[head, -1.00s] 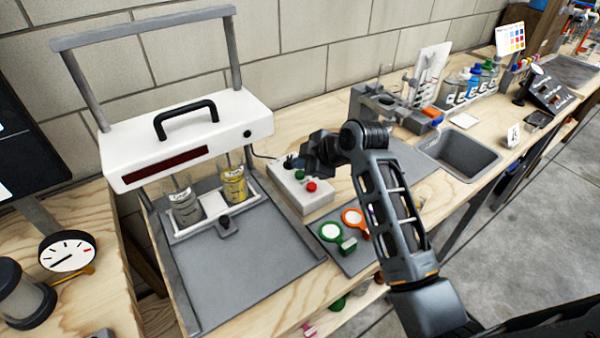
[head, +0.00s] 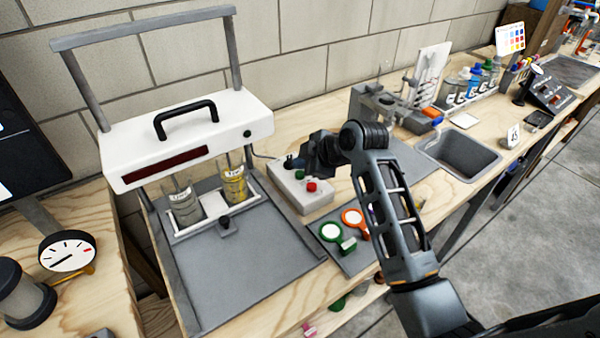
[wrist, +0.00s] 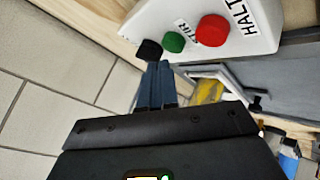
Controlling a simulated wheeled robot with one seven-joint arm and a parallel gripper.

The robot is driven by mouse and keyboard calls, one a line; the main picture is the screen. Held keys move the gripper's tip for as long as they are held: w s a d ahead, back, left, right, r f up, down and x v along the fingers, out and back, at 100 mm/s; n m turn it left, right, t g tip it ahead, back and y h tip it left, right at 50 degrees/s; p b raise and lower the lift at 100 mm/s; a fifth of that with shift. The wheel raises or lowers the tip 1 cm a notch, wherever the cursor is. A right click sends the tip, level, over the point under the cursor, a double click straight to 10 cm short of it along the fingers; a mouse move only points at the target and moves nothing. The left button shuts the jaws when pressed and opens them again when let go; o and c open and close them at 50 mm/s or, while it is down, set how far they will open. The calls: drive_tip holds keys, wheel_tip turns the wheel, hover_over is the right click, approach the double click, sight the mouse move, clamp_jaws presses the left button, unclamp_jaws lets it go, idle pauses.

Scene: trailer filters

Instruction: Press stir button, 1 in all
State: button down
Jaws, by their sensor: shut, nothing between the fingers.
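The white control box (head: 300,197) sits on the bench right of the stirring machine. In the wrist view its green button (wrist: 173,42) is beside the STIR label (wrist: 184,27), and its red button (wrist: 211,30) is beside the HALT label. A black knob (wrist: 149,50) is on the same face. My gripper (wrist: 160,66) is shut and empty, its blue fingertips just short of the green button and the knob in the picture. I cannot tell whether they touch. The green button (head: 299,175) and red button (head: 311,187) also show in the head view.
The white stirring machine (head: 180,145) holds two jars in a white tray at left. Green and orange round-headed tools (head: 331,232) lie in front of the box. A sink (head: 458,155) and bottles stand to the right. A dial gauge (head: 67,254) is at far left.

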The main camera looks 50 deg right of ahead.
drive_tip(key=shift+f, duration=0.4)
drive_tip(key=shift+f+b, duration=0.35)
drive_tip(key=shift+f, duration=0.2)
idle(0.6)
drive_tip(key=shift+r, duration=0.1)
drive_tip(key=shift+r+p, duration=0.9)
drive_tip(key=shift+p, duration=0.05)
wheel_tip(320, 180, up, 5)
drive_tip(key=p, duration=0.4)
drive_tip(key=shift+s+f, duration=0.1)
idle(0.9)
